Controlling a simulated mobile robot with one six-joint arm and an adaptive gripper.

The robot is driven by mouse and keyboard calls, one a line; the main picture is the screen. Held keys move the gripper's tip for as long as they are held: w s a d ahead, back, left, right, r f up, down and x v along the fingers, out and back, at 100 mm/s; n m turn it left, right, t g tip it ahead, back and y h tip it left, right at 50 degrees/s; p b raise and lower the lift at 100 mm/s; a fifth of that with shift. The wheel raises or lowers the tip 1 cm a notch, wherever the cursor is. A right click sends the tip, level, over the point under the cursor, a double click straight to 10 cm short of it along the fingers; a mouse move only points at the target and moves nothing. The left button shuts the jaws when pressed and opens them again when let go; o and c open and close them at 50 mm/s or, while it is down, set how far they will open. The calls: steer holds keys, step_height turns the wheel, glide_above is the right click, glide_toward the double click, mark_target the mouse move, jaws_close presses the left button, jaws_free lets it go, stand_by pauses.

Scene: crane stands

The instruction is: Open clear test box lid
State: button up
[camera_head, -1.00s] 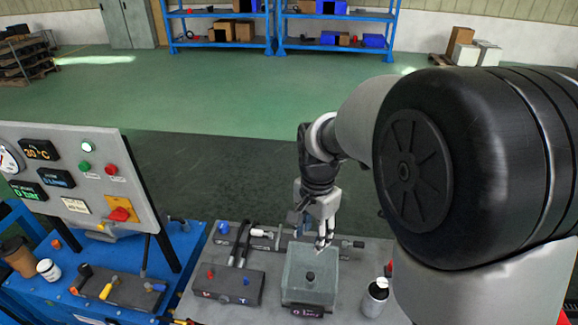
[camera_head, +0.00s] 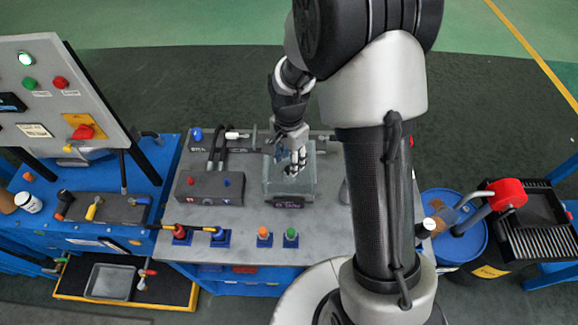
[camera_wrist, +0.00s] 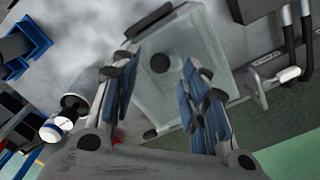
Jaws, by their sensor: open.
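The clear test box (camera_head: 275,188) stands on the grey bench top, with a dark label block (camera_head: 288,202) at its front. In the wrist view the box (camera_wrist: 200,45) shows its pale see-through lid with a round dark knob (camera_wrist: 160,63) in the middle; the lid looks closed. My gripper (camera_head: 293,168) is over the box in the head view and hides part of its top. In the wrist view my gripper (camera_wrist: 155,95) has its blue-padded fingers apart, one on each side of the lower lid area, with nothing between them. Whether the fingers touch the lid cannot be told.
Several coloured buttons (camera_head: 264,237) line the front edge. A white-capped canister (camera_wrist: 75,103) stands beside the box. A gauge panel (camera_head: 60,95) rises at left; a blue drum (camera_head: 455,240) is at right.

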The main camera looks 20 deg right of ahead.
steer(key=shift+f, duration=1.4)
steer(key=shift+c, duration=0.2)
jaws_close()
